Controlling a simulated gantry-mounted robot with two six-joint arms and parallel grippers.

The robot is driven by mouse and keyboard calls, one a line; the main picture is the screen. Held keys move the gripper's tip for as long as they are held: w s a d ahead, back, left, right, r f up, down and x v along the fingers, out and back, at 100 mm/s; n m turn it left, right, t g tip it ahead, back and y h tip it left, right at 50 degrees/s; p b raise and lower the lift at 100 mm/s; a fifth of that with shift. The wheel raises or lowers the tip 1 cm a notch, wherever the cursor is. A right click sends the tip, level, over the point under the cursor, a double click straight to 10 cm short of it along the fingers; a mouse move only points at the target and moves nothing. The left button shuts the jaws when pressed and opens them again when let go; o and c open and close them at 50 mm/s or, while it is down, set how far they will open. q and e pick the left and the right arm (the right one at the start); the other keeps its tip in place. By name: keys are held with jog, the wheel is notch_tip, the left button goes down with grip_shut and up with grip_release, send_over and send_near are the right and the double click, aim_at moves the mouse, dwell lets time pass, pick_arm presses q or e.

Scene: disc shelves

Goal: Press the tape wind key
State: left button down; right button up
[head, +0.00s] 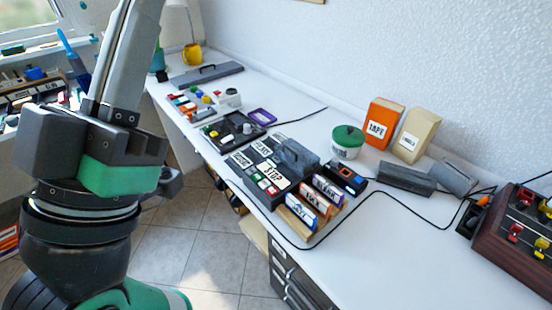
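A dark key panel (262,201) lies near the front edge of the white desk, at the middle of the head view. It carries white labels; one reads STOP (272,177), and the others are too small to read surely. Small red, green and white keys (265,186) sit on its front part. I cannot tell which one is the tape wind key. A grey block-like part (297,157) stands at its back right. My arm fills the left foreground, well left of the panel, and runs up out of the frame. Neither gripper's fingertips show.
Labelled cassette-like boxes (300,206) stand right of the panel. A dark tray with knobs (230,131) lies behind it. A green-lidded tub (347,142), an orange TAPE box (383,124) and a tan box (416,135) stand by the wall. A black cable crosses the desk's otherwise clear right front.

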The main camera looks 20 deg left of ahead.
dwell(0.8)
grip_shut()
dwell(1.5)
